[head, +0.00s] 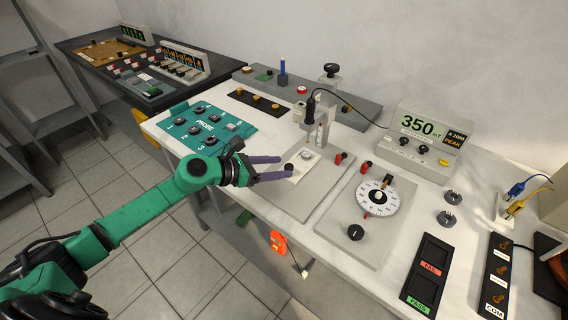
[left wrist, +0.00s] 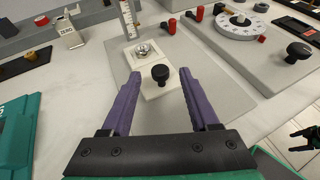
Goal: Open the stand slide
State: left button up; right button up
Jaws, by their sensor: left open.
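The stand slide is a pale plate (head: 303,160) with a black knob (head: 289,167), on the grey base of the stand (head: 318,125). In the left wrist view the slide's plate (left wrist: 146,88) bears the black knob (left wrist: 160,73) near its front and a small metal piece (left wrist: 142,49) behind it. My left gripper (head: 290,175) is open, its purple fingers pointing at the slide. In the left wrist view the knob appears between the two fingertips, touching neither. I cannot tell the fingers' height over the plate. A dark gripper-like part (left wrist: 306,138), perhaps my right gripper, shows at that view's right edge.
A dial plate (head: 376,197) with red posts stands right of the stand, and a teal PROBE board (head: 208,127) lies left. A meter reading 350 (head: 420,128) is behind. A cable runs from the stand's probe. An orange tag (head: 278,243) hangs at the front edge.

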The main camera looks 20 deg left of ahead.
pick_arm(q)
jog(key=x, duration=0.2)
jog(key=shift+w+d+f, duration=0.1)
jog(key=shift+w+d, duration=0.1)
jog(key=shift+w, duration=0.05)
grip_shut()
dwell(1.2)
